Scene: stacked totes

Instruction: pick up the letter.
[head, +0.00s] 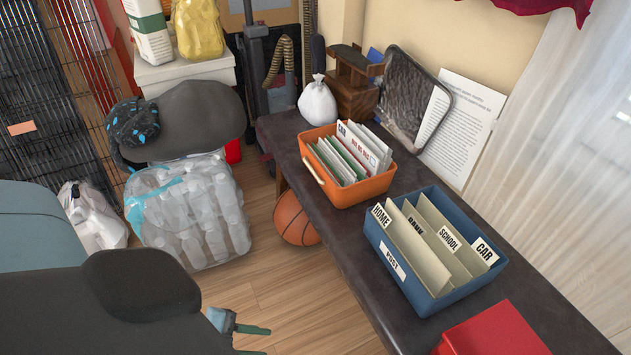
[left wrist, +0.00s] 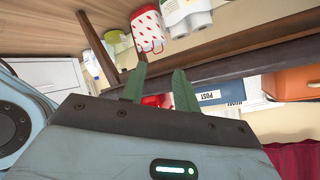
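Several letters and envelopes (head: 345,158) stand upright in the orange tote (head: 364,193) on the dark bench. One white piece shows "CAR", another shows red print. Which one is the letter I cannot tell. A blue tote (head: 452,298) labelled "POST" stands nearer, with cream dividers (head: 417,258) marked HOME, BANK, SCHOOL and CAR. My left gripper (head: 262,341) is low at the bottom of the head view, left of the bench and apart from both totes. In the left wrist view its green fingers (left wrist: 158,88) are spread with nothing held between them. My right gripper is not in view.
A red object (head: 492,332) sits at the bench's near end. A white bag (head: 318,103), a dark wooden item (head: 354,84) and a printed sheet (head: 462,126) are at the back. A basketball (head: 294,220) lies by the bench.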

